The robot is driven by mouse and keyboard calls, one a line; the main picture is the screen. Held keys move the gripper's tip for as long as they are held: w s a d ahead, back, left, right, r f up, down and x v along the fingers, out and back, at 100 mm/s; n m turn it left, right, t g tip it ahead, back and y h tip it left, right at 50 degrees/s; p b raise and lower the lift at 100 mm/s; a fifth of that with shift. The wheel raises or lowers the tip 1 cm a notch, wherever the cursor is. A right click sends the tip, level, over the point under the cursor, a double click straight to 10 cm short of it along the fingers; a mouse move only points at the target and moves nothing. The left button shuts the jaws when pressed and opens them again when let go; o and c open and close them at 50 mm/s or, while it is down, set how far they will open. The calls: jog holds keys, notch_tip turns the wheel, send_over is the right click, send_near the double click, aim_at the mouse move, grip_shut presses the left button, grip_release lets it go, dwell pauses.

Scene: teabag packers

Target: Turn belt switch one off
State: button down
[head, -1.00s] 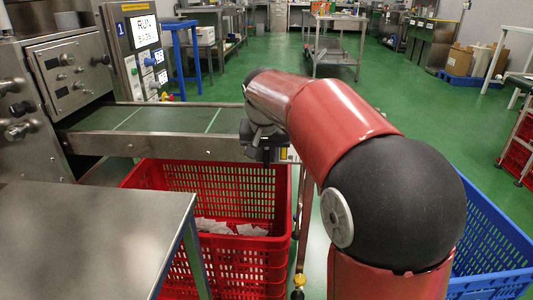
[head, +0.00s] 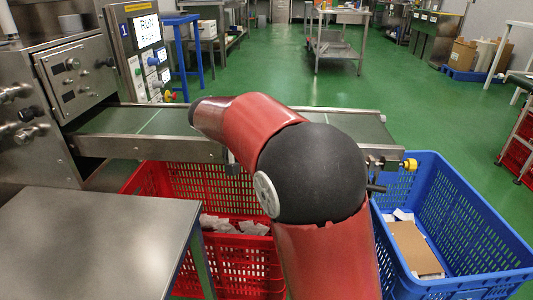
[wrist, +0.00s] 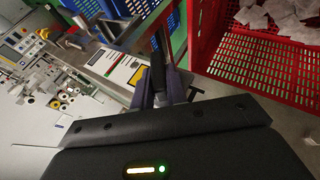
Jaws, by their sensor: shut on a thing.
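My gripper (wrist: 164,88) shows in the wrist view with its two grey-purple fingers close together. They are shut on a dark upright handle (wrist: 157,70), which I take to be the handle of belt switch one. Beside it is a white labelled plate (wrist: 128,72) with red and yellow marks. The fingers hide the handle's base, so I cannot tell its setting. In the head view my arm hides the gripper. The conveyor belt (head: 175,121) runs behind my arm. The control panel (head: 147,32) marked 1 stands at its left; its screen seems to read RUN.
A red crate (head: 150,182) with white teabags (head: 222,225) stands under the belt. A blue crate (head: 470,205) holding a cardboard piece (head: 415,248) is at the right. A steel table (head: 100,235) is at the front left. The green floor behind is open.

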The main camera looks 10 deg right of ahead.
jog(key=h, duration=0.1)
jog(key=n+h, duration=0.1)
jog(key=h, duration=0.1)
jog(key=h+p, duration=0.1)
jog(key=h, duration=0.1)
jog(key=shift+w+a+f+n+g, duration=0.1)
jog(key=shift+a+f+n+g, duration=0.2)
jog(key=shift+g, duration=0.1)
jog(key=h, duration=0.1)
jog(key=n+h, duration=0.1)
jog(key=h, duration=0.2)
jog(key=shift+f+h, duration=0.25)
jog(key=shift+h, duration=0.15)
jog(key=shift+n, duration=0.3)
jog(key=c, duration=1.4)
grip_release()
